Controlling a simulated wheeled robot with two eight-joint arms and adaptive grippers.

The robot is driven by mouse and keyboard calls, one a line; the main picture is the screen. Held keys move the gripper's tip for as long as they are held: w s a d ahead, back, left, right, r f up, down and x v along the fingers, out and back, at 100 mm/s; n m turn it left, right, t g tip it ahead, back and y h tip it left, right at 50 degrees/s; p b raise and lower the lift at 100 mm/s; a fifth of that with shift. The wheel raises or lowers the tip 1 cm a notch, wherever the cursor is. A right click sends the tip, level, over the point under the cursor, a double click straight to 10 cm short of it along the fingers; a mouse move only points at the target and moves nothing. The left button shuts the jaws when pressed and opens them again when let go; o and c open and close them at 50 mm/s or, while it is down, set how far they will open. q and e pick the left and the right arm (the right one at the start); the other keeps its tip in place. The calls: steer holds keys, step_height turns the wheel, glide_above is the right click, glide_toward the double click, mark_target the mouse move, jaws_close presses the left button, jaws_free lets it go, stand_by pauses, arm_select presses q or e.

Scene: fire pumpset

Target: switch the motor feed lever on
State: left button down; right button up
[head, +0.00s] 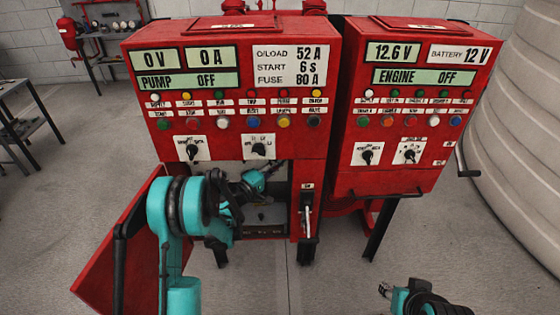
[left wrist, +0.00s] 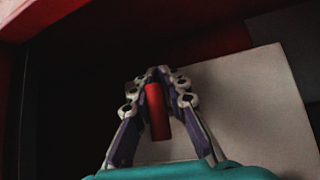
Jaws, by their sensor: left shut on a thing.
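The left red pump cabinet (head: 230,125) has its lower compartment open, with a pale panel (head: 226,171) inside. My left arm reaches into this compartment, and my left gripper (head: 270,168) is mostly hidden there in the head view. In the left wrist view my left gripper (left wrist: 158,82) is shut on a red lever handle (left wrist: 158,112), which stands in front of the pale panel. The lever's base is hidden. The displays read 0 V, 0 A and PUMP OFF. My right gripper (head: 385,290) is low at the bottom right, away from the cabinets; its jaws are too small to judge.
The red compartment door (head: 120,250) hangs open at the lower left. Another lever (head: 307,212) is on the cabinet's lower right front. The engine cabinet (head: 410,110) stands to the right, with a crank handle (head: 463,160) on its side. The floor between is clear.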

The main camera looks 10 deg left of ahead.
arm_select(q)
steer(key=shift+w+a+r+n+g+y+p, duration=0.1)
steer(key=shift+w+r+n+g+y+p, duration=0.2)
steer(key=shift+n+g+p, duration=0.2)
steer(key=shift+w+a+r+n+g+y+p, duration=0.15)
steer(key=shift+n+g+y+p, duration=0.25)
steer(key=shift+n, duration=0.2)
steer(key=shift+s, duration=0.1)
steer(key=c, duration=1.5)
jaws_free()
steer(key=shift+o, duration=0.2)
steer(key=v, duration=1.2)
